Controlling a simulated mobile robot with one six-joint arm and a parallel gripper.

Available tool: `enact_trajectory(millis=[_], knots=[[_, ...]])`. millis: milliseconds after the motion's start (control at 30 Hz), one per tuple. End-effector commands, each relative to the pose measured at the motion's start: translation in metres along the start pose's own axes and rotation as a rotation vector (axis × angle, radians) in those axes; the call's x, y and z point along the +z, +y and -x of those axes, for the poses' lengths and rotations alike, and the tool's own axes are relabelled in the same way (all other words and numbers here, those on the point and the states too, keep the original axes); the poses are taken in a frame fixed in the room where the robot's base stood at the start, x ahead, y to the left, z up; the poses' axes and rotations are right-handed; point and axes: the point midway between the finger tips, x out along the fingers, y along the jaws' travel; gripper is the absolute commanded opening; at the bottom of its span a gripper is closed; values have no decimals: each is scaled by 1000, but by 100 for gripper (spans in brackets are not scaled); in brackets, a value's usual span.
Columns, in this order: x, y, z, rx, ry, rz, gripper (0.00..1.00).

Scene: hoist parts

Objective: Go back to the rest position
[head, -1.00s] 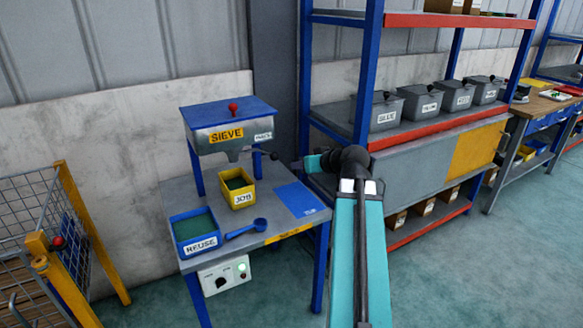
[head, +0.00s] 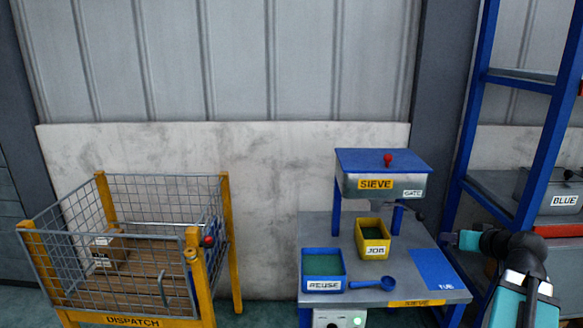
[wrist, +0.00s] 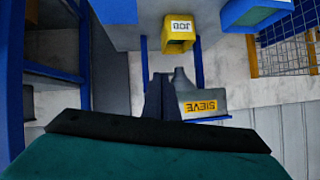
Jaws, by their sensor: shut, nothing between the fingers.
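My gripper (head: 455,239) is at the right of the head view, in front of the blue shelf post and right of the sieve table. It looks small and partly hidden behind my wrist there. In the wrist view my gripper (wrist: 162,98) shows as dark fingers close together, with nothing between them. Behind the fingers in that view are the sieve (wrist: 205,106) and the yellow JOB box (wrist: 178,35), both upside down. The fingers look apart from both.
The sieve table (head: 320,228) carries the sieve (head: 380,175), the yellow JOB box (head: 373,239), the blue REUSE box (head: 323,270) and a blue scoop (head: 375,283). A yellow-posted wire cage (head: 232,255) marked DISPATCH stands left. A blue rack (head: 548,135) stands right.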

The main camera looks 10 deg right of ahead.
Motion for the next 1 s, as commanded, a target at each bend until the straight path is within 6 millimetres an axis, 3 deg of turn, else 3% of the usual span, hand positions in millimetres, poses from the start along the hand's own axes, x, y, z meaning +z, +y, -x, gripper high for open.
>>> enact_trajectory(millis=[267, 600, 1000], knots=[[61, -23, -50, -37, -132, -47, 0], [168, -67, -111, -74, -354, -101, 0], [300, -122, -151, -86, -621, -130, 0]])
